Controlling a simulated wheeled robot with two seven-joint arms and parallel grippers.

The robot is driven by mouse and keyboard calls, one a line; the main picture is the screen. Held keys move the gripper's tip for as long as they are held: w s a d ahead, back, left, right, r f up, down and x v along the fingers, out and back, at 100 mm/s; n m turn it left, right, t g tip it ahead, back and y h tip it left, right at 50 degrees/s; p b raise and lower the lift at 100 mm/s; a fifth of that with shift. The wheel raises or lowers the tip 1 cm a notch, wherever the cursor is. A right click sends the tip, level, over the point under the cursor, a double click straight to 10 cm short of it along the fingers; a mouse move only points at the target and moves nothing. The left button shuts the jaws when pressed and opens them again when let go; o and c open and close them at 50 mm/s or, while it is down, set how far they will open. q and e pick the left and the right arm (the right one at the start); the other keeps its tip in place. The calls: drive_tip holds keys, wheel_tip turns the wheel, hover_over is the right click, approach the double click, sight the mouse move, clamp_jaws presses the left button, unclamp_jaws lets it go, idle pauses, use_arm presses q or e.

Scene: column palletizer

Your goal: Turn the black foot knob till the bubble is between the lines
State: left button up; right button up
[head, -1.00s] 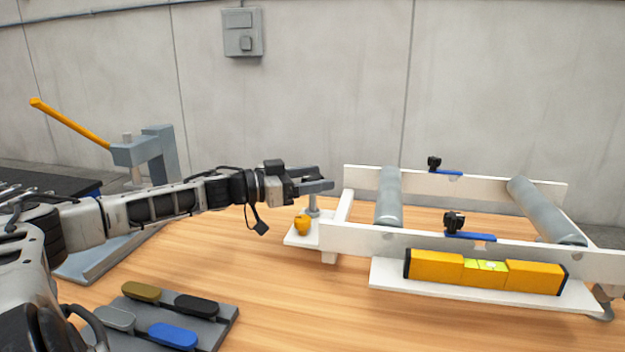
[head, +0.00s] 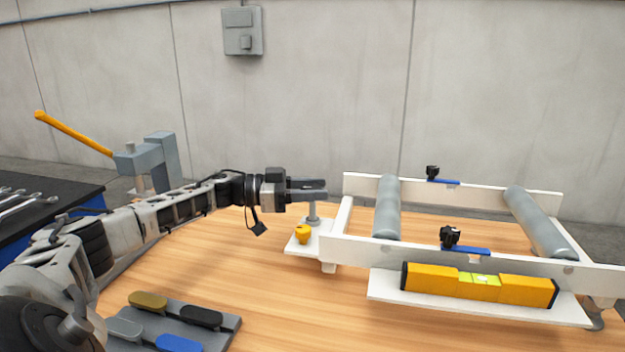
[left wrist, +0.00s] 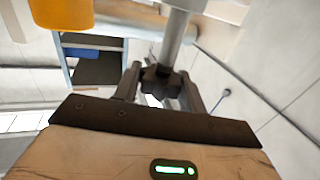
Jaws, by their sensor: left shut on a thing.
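My left gripper (head: 322,190) is shut at the top of the grey foot post (head: 312,212) at the frame's left end. In the left wrist view the black knob (left wrist: 160,82) sits between its two fingers, on a grey rod. In the head view the fingers hide the knob. The yellow spirit level (head: 430,278) lies on a white ledge along the frame's near side. Its green vial (head: 480,280) shows a pale bubble near the middle, but the lines are too small to read. My right gripper is not in view.
The white roller frame (head: 345,248) carries two grey rollers (head: 387,210) and blue-and-black clamps (head: 465,250). A yellow knob (head: 303,234) sits beside the foot post. A grey tray (head: 225,325) with coloured pads lies front left. The wooden table between is clear.

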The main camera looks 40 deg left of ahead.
use_arm(q)
drive_tip(key=shift+r, duration=0.1)
drive_tip(key=o, duration=1)
drive_tip(key=shift+c, duration=0.2)
drive_tip(key=shift+s, duration=0.1)
drive_tip(key=b+v, duration=0.1)
drive_tip(key=v, duration=1.4)
drive_tip(key=shift+s+a, duration=0.25)
drive_tip(key=shift+a, duration=0.1)
idle(0.4)
